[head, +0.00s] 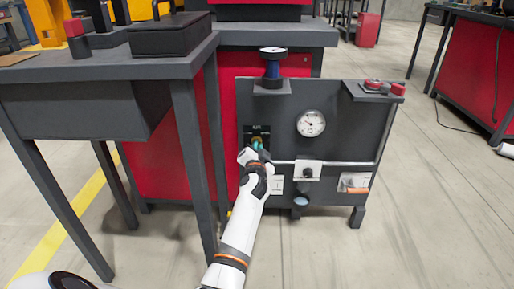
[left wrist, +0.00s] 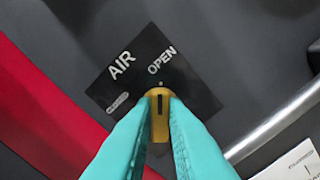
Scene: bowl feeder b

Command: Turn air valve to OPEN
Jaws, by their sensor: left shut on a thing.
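The air valve knob (left wrist: 160,118) is yellow with a dark line on its face, in the left wrist view. It sits on a black plate (left wrist: 122,80) marked AIR and OPEN. The dark line on the knob points up towards the small dot beside the word OPEN. In the head view the plate is on the left of the dark panel (head: 345,136), and the knob is mostly hidden. My left gripper (left wrist: 160,105) has teal fingers, shut on the knob from both sides. It also shows in the head view (head: 258,146). My right gripper is not in view.
The panel carries a round gauge (head: 311,123), a pipe with a white-backed fitting (head: 307,171) and an orange-handled part (head: 356,190). A grey table (head: 110,72) stands close on the left of my arm.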

